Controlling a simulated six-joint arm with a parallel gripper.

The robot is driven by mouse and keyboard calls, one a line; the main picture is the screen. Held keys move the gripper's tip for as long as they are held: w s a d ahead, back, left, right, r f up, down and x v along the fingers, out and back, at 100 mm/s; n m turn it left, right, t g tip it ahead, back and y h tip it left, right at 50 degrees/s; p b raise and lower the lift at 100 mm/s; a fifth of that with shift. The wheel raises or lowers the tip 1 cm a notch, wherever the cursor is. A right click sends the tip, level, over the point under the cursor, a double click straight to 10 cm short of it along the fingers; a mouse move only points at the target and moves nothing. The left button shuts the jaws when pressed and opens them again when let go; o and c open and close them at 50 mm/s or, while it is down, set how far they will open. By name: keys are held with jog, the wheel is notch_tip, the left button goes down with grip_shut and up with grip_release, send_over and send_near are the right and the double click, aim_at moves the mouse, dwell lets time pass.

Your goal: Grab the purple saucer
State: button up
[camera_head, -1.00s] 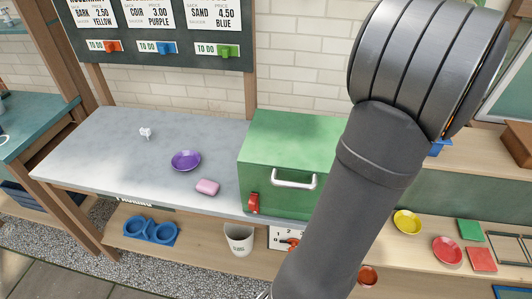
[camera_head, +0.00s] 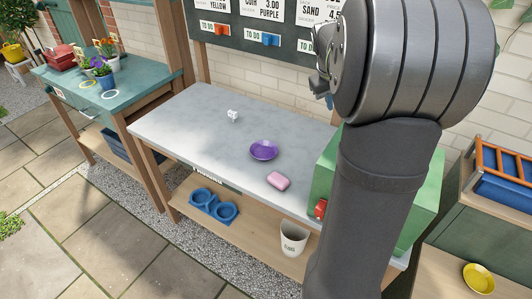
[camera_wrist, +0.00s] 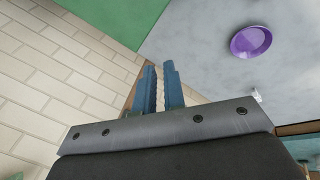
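The purple saucer (camera_head: 263,150) lies on the grey bench top (camera_head: 185,125), between a small white object and a pink block. The saucer also shows at the upper right of the wrist view (camera_wrist: 250,42), empty and apart from my fingers. My gripper's two blue fingers (camera_wrist: 160,88) are parallel with a gap between them and nothing held. In the head view my gripper (camera_head: 322,85) is up near the sign board, right of and above the saucer, and mostly hidden by my arm.
The green box (camera_head: 323,180) stands at the bench's right end, partly behind my arm. A pink block (camera_head: 278,181) lies close to the saucer, and a small white object (camera_head: 233,115) lies farther left.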

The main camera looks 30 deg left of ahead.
jog(key=s+a+r+n+t+y, duration=0.1)
jog(key=s+a+n, duration=0.3)
jog(key=s+a, duration=0.5)
jog(key=s+a+n+t, duration=0.1)
jog(key=s+a+n, duration=0.4)
jog(key=a, duration=0.7)
send_near(258, 158)
jog(key=shift+d+x, duration=0.15)
jog(key=shift+x, duration=0.45)
jog(key=shift+d+x, duration=0.15)
jog(key=shift+x, duration=0.5)
jog(key=shift+a+x, duration=0.15)
jog(key=shift+x, duration=1.35)
jog(key=shift+a+x, duration=0.15)
jog(key=shift+x, duration=1.4)
jog(key=shift+c, duration=0.4)
grip_shut()
